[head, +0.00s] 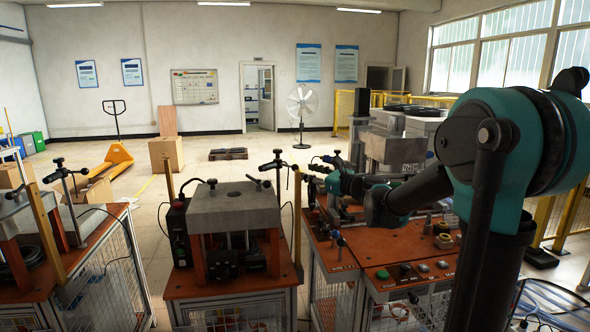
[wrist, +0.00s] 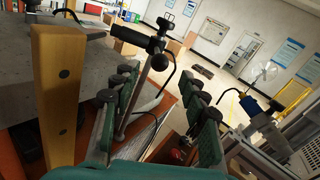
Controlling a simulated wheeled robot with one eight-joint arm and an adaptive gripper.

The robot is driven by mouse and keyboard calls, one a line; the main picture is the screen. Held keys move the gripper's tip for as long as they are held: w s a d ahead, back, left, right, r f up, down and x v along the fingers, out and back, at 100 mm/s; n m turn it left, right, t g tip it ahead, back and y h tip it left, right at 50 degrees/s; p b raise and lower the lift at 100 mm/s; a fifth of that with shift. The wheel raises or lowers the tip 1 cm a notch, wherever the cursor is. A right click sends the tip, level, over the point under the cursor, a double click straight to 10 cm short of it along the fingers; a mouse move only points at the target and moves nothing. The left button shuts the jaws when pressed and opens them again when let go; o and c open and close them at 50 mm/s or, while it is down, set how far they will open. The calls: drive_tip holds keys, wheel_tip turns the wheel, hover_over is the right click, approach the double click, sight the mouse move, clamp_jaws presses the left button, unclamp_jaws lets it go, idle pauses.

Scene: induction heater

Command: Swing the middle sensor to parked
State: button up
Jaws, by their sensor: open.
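The middle sensor (head: 277,163) is a black cylindrical head on a slim upright post at the right edge of the middle station. In the wrist view the sensor (wrist: 130,36) shows close up, its head pointing left from a black clamp knob, with a dark cable. Its thin metal post (wrist: 142,88) runs down between my fingers in the picture. My gripper (head: 318,164) is just right of the sensor in the head view. In the wrist view my gripper (wrist: 160,80) is open, green fingers apart, holding nothing. I cannot tell whether a finger touches the post.
A yellow post (head: 297,218) stands close to my gripper, large at left in the wrist view (wrist: 60,95). The middle station's grey block (head: 232,200) lies left of the sensor. The right station (head: 400,278) carries buttons and fittings below my arm. Another sensor (head: 62,172) stands far left.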

sight(298, 168)
drive_tip(key=x, duration=0.6)
drive_tip(key=shift+w+a, duration=0.15)
drive_tip(key=shift+a, duration=0.05)
clamp_jaws()
